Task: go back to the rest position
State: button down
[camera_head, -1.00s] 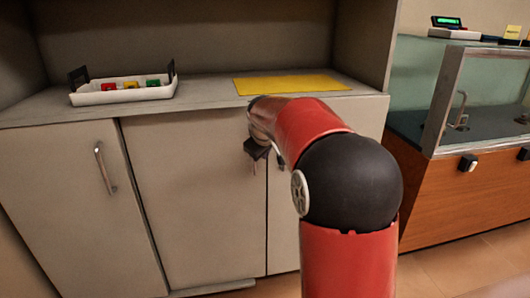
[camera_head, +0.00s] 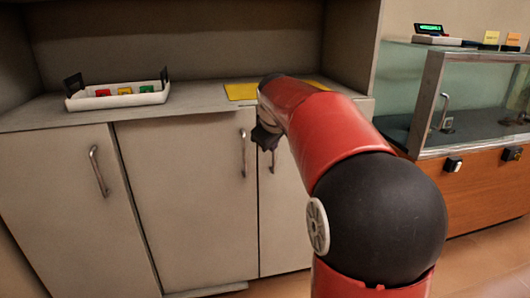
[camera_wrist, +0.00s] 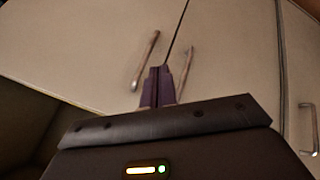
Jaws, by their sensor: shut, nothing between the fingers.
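My gripper (camera_head: 267,140) hangs at the end of my red and black arm, in front of the cabinet doors and below the counter edge. In the wrist view its two fingers (camera_wrist: 158,84) are together with nothing between them. Behind them are the cabinet doors (camera_wrist: 90,45), with two bar handles on either side of the fingers. No object is held.
A white tray (camera_head: 75,103) with red, yellow and green items stands on the counter (camera_head: 195,100) at left. A yellow mat (camera_head: 240,91) lies on the counter, partly hidden by my arm. A glass display case (camera_head: 475,95) stands at right.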

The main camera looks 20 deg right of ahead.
jog(key=s+a+f+m+y, duration=0.1)
jog(key=s+a, duration=0.3)
jog(key=s, duration=0.4)
jog(key=s+a+f+m, duration=0.1)
jog(key=s+a, duration=0.4)
jog(key=s, duration=0.2)
jog(key=s+a+f+m+y, duration=0.1)
jog(key=s+f, duration=0.3)
jog(key=s, duration=0.4)
jog(key=s+a+f+m+g, duration=0.1)
jog(key=s+a+f, duration=0.2)
jog(key=s+f, duration=0.2)
jog(key=s, duration=0.2)
jog(key=shift+s+a+f+m+y, duration=0.3)
jog(key=shift+s+a+y, duration=0.1)
